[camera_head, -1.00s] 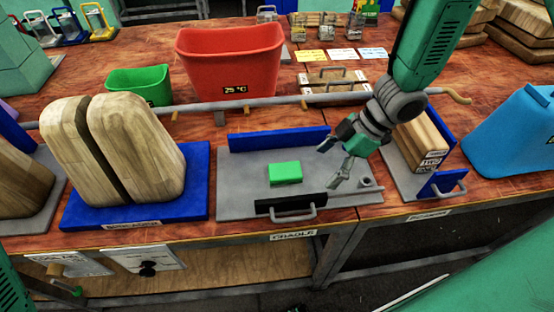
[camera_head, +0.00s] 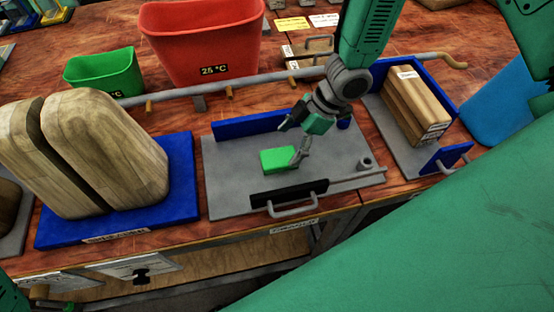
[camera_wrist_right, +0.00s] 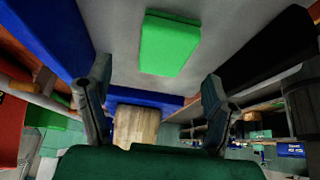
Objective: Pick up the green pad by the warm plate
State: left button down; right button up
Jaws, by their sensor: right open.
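The green pad (camera_head: 278,160) is a small bright green block lying flat on the grey plate (camera_head: 232,190) of the cradle station. My right gripper (camera_head: 293,146) is open at the pad's right side, one finger very close to the pad's right edge; I cannot tell whether it touches. In the right wrist view the green pad (camera_wrist_right: 170,42) appears ahead, beyond and between the two spread fingers (camera_wrist_right: 157,76), with nothing held. No plate is clearly marked as warm.
A blue wall (camera_head: 248,123) stands behind the pad and a black bar with handle (camera_head: 289,194) in front. A grey pipe (camera_head: 225,93) runs behind. Wooden blocks (camera_head: 115,150) stand left; a blue-walled holder with wood (camera_head: 415,105) is right. A red bin (camera_head: 200,40) reads 25 °C.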

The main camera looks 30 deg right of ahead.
aim_at(280, 156)
jog(key=x, duration=0.4)
jog(key=shift+s+f+b, duration=0.2)
jog(key=shift+f+b, duration=0.15)
jog(key=shift+f, duration=0.05)
jog(key=shift+w+a+f, duration=0.15)
jog(key=shift+a+f, duration=0.2)
jog(key=shift+a, duration=0.05)
jog(key=shift+a+r, duration=0.1)
jog(key=c, duration=0.9)
